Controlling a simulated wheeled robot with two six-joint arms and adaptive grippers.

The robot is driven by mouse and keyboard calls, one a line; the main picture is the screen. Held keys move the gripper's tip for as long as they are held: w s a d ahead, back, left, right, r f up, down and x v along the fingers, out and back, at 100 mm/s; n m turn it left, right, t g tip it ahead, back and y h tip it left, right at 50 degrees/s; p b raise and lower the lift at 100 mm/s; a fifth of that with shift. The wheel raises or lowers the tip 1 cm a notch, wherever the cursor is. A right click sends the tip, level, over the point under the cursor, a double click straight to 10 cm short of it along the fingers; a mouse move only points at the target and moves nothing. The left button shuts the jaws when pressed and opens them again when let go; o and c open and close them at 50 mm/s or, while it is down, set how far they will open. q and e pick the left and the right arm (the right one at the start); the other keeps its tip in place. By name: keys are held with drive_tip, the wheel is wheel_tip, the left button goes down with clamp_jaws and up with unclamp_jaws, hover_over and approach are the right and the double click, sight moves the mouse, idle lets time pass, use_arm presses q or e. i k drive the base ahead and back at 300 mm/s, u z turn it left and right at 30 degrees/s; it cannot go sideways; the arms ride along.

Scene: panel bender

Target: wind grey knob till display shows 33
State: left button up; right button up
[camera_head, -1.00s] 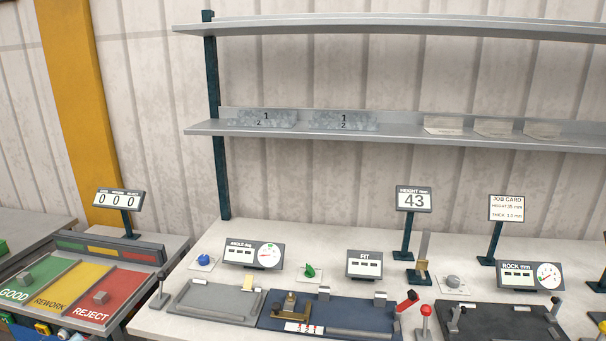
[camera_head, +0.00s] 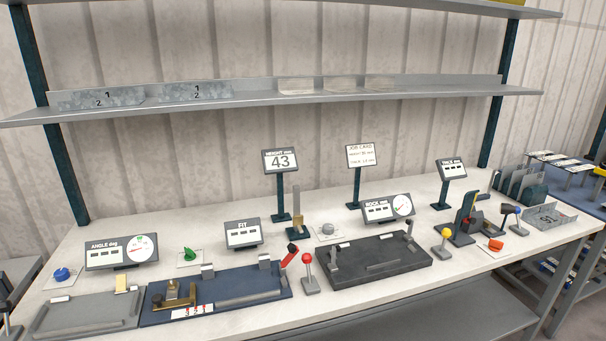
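The grey knob (camera_head: 328,230) sits on a small pale plate on the bench, behind the black fixture plate and right of a small upright post. The height display (camera_head: 281,161) stands on a dark post just left of and behind the knob and reads 43. A job card (camera_head: 361,156) stands on another post to the right; its small print is hard to read now, and the earlier frame shows height 35 mm. Neither of my grippers is in view, and nothing touches the knob.
A black fixture (camera_head: 380,262) lies in front of the knob, with a red-topped lever (camera_head: 307,262) at its left. The rock gauge (camera_head: 388,208) stands right of the knob. A blue fixture (camera_head: 235,290), green knob (camera_head: 189,254) and blue knob (camera_head: 61,274) are further left.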

sight(328, 229)
drive_tip(key=k, duration=1.3)
drive_tip(key=z, duration=0.8)
drive_tip(key=i, duration=0.7)
drive_tip(key=z, duration=0.9)
drive_tip(key=i, duration=1.1)
drive_tip(key=u, duration=0.7)
drive_tip(key=i, duration=0.7)
drive_tip(key=u, duration=0.85)
